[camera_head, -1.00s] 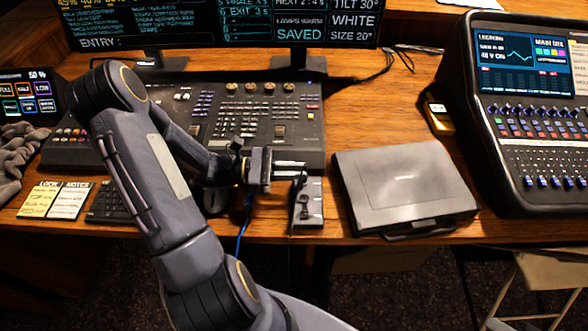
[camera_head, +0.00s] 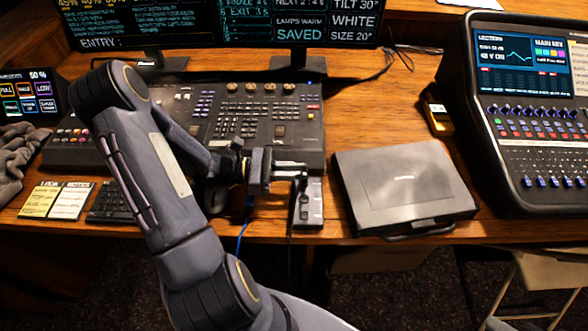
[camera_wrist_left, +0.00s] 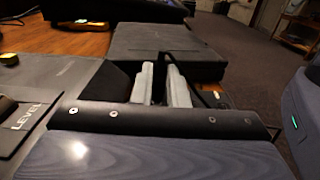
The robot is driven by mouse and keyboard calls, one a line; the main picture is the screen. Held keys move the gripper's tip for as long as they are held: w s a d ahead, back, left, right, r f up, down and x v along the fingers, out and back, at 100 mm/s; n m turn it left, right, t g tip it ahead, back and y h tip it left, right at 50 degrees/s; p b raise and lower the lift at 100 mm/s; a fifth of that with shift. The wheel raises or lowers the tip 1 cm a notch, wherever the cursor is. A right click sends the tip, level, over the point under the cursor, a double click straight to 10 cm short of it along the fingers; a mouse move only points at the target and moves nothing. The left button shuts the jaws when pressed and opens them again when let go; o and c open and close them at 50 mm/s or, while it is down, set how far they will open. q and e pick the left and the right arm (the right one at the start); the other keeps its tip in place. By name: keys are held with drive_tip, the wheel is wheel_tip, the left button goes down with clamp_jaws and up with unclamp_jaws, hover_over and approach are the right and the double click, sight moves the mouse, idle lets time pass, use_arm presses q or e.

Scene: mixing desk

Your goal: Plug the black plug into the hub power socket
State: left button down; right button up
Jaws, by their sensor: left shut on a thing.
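My left gripper (camera_head: 293,170) is over the front of the desk, and its fingers point right. It is shut on the small black plug (camera_head: 302,182), which is mostly hidden at the fingertips. In the left wrist view, the two pale fingers (camera_wrist_left: 160,78) stand close together with a dark gap between them. A narrow grey block with dark fittings, which looks like the hub (camera_head: 310,207), sits just below the fingertips at the desk's front edge. I cannot make out its power socket or whether the plug touches it. My right gripper is not in view.
A closed grey case (camera_head: 403,183) lies right of the hub. A lighting console (camera_head: 265,125) is behind my left gripper, with monitors behind it. A mixing desk (camera_head: 540,130) stands at the right. A blue cable (camera_head: 243,225) hangs over the front edge.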

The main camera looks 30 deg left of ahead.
use_arm(q)
drive_tip(key=shift+f, duration=0.35)
drive_tip(key=c, duration=1.3)
unclamp_jaws()
drive_tip(key=shift+c, duration=0.2)
drive_tip(key=r, duration=0.4)
drive_tip(key=shift+s+d, duration=0.2)
drive_tip(key=shift+s, duration=0.1)
drive_tip(key=s+d+r, duration=0.7)
drive_tip(key=s+r, duration=0.2)
drive_tip(key=s, duration=0.2)
drive_tip(key=shift+d+p, duration=0.3)
drive_tip(key=shift+p, duration=0.05)
